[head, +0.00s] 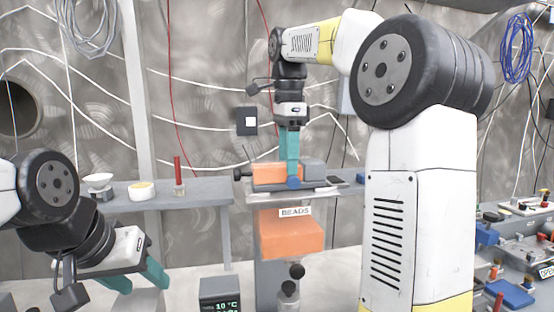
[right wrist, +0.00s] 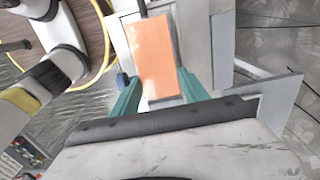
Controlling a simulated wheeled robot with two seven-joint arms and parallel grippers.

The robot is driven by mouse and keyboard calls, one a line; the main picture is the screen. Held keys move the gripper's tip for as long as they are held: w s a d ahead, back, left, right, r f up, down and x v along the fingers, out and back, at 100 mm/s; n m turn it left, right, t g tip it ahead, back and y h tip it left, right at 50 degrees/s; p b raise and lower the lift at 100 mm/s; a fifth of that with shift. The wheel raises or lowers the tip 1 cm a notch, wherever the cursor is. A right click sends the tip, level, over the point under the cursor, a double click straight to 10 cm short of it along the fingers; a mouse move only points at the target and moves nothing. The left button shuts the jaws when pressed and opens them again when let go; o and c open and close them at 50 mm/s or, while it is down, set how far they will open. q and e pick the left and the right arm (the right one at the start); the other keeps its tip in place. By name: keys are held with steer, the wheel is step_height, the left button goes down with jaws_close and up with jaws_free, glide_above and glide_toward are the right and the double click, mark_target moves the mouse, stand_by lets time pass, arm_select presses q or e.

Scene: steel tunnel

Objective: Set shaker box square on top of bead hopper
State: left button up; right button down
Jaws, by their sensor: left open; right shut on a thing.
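The bead hopper (head: 260,217) is a grey stand with a BEADS label and an orange front below it. The shaker box (head: 268,172), orange on top with a black knob at its left end, is at the hopper's top; I cannot tell whether it rests there fully. My right gripper (head: 291,180) points down and is shut on the box. In the right wrist view the orange box (right wrist: 152,55) is between the teal fingers (right wrist: 155,90), roughly lined up with the grey top under it. My left gripper (head: 138,278) is open and empty at lower left.
A grey shelf (head: 205,190) left of the hopper holds a white bowl (head: 97,181), a yellowish dish (head: 141,190) and a red rod (head: 178,172). A temperature display (head: 221,295) and a dark bottle (head: 288,294) stand in front. A cluttered bench (head: 515,245) is at right.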

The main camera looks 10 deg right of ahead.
steer(key=shift+f, duration=0.1)
steer(key=c, duration=0.6)
jaws_free()
steer(key=shift+r, duration=3.9)
